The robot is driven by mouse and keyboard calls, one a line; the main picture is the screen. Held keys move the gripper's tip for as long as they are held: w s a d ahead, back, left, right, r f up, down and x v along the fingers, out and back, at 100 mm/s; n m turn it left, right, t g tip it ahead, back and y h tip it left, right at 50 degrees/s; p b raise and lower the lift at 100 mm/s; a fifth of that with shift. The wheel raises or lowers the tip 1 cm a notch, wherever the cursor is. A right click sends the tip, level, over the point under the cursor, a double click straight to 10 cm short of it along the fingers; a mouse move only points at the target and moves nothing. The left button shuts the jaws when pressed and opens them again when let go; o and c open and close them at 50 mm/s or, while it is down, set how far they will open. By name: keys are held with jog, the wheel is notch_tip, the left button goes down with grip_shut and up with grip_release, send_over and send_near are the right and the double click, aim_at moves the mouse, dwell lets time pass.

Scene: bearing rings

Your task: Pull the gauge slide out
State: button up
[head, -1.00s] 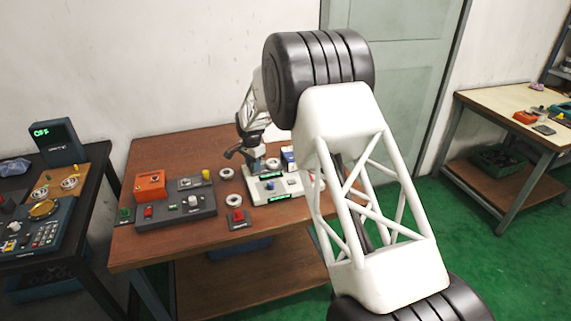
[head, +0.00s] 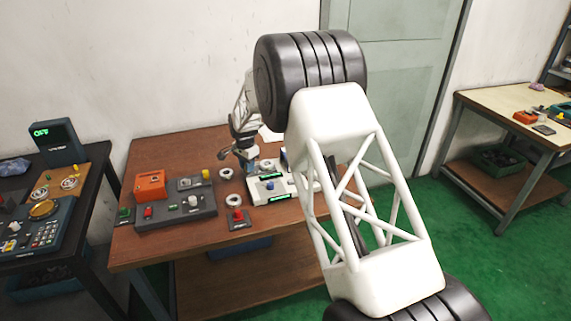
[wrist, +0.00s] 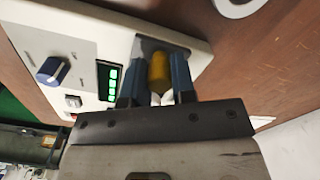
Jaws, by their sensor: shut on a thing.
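The white gauge unit (wrist: 50,30) has a dark blue knob (wrist: 50,70) and a lit green display (wrist: 112,84). It also shows on the brown table in the head view (head: 283,192). At its end is a dark grey slot or plate with an upright yellow handle (wrist: 158,68), which looks like the gauge slide's grip. My gripper (wrist: 157,82) is shut on this yellow handle, one blue finger on each side. In the head view my gripper (head: 249,166) is small at the unit's left back end, and the handle is hidden there. How far the slide is out cannot be told.
A metal ring (head: 226,173) and another ring (head: 234,200) lie left of the unit. A red-button box (head: 239,219) stands in front. A dark control panel (head: 176,211) and an orange box (head: 150,186) are farther left. Bare table lies behind them.

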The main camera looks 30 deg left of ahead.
jog(key=shift+o, duration=0.3)
jog(key=shift+s+a+r, duration=0.1)
jog(key=shift+s+a, duration=0.15)
jog(key=shift+a, duration=0.05)
jog(key=o, duration=0.6)
jog(key=shift+c, duration=0.2)
jog(key=shift+d, duration=0.1)
jog(key=shift+r, duration=3.4)
jog(key=shift+w+d, duration=0.1)
